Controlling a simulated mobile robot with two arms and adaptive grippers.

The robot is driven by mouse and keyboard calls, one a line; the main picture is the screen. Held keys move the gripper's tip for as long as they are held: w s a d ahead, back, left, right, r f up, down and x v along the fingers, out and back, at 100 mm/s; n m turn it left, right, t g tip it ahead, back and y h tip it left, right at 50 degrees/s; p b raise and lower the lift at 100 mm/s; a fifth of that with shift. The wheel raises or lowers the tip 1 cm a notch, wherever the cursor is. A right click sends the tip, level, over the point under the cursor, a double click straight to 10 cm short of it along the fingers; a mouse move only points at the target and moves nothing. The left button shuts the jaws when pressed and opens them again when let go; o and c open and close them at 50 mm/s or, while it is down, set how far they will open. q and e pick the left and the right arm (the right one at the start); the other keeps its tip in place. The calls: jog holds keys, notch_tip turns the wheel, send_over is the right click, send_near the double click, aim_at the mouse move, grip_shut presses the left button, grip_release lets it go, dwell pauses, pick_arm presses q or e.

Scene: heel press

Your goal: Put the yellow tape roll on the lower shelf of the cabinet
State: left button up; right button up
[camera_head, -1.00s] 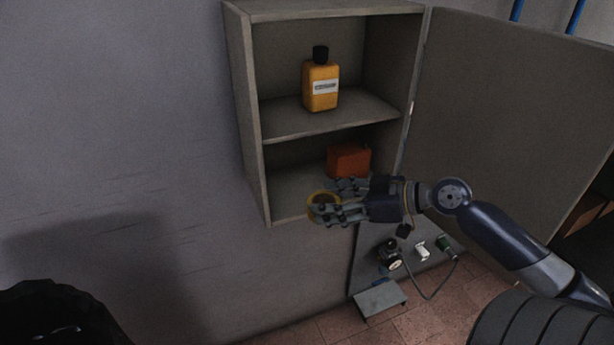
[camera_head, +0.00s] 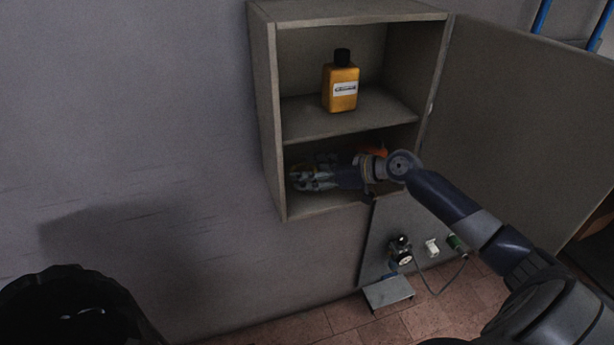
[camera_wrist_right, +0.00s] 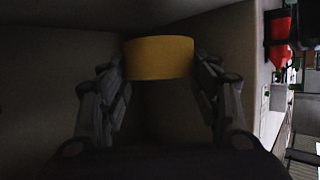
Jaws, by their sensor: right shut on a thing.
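My right gripper (camera_head: 306,178) is inside the lower compartment of the open cabinet (camera_head: 264,110), near its left side. In the right wrist view the yellow tape roll (camera_wrist_right: 159,58) sits between both fingers of the right gripper (camera_wrist_right: 160,70), which are shut on it. In the head view the roll is mostly hidden by the fingers. The lower shelf (camera_head: 312,210) shows below the hand; I cannot tell whether the roll touches it. My left gripper is not in view.
A yellow-orange bottle (camera_head: 341,88) with a black cap stands on the upper shelf (camera_head: 300,128). An orange-red box (camera_head: 373,152) is mostly hidden behind my right wrist. The cabinet door (camera_head: 520,120) is open to the right. A panel with fittings (camera_head: 378,235) is below.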

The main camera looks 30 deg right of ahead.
jog(key=shift+w, duration=0.55)
notch_tip(320, 180, down, 3)
jog(key=shift+r+p, duration=0.2)
jog(key=shift+p, duration=0.6)
jog(key=shift+f, duration=0.5)
jog(key=shift+f, duration=0.1)
jog(key=shift+f, duration=0.1)
jog(key=o, duration=1.1)
jog(key=shift+s+r, duration=0.1)
jog(key=shift+r, duration=0.1)
